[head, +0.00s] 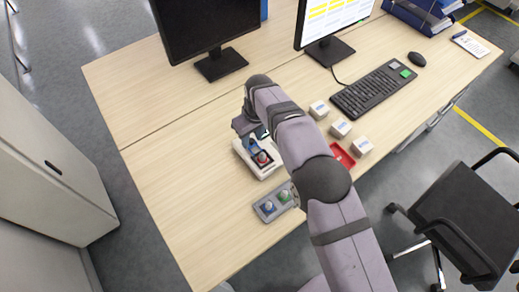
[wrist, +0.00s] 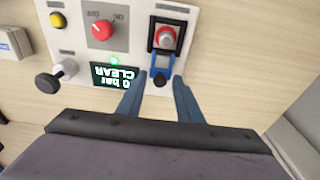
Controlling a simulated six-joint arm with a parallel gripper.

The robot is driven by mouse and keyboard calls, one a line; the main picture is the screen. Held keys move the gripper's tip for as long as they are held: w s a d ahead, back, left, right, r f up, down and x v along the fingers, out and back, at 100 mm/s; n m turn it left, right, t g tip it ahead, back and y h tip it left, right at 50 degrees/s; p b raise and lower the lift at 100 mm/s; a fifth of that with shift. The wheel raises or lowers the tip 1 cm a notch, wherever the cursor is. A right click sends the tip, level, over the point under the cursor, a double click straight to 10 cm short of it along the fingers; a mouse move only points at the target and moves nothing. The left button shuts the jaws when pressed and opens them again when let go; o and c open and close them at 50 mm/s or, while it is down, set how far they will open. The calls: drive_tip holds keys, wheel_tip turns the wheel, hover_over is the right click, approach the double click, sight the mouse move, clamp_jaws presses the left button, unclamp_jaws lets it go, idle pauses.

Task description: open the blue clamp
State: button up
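The blue clamp (wrist: 163,61) is a U-shaped piece with a dark round end, at the red button (wrist: 166,36) on a white control panel (wrist: 138,14). My gripper (wrist: 157,79) is open, its two blue-grey fingers on either side of the clamp's dark end. I cannot tell whether they touch it. The panel's display (wrist: 115,76) reads "0 bar CLEAR", with a lit green lamp (wrist: 114,61) above it. In the head view the panel (head: 270,171) stands on the desk, partly hidden by my arm.
A grey button box (head: 268,213), white blocks (head: 340,128), a red tray (head: 343,154) and a keyboard (head: 372,91) are nearby. The desk's left side is clear.

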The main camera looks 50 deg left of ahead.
wheel_tip(320, 180, up, 7)
drive_tip(key=d+p, duration=0.2)
drive_tip(key=p, duration=0.2)
drive_tip(key=shift+p, duration=0.35)
drive_tip(key=shift+o, duration=0.8)
idle(2.6)
drive_tip(key=shift+f, duration=0.1)
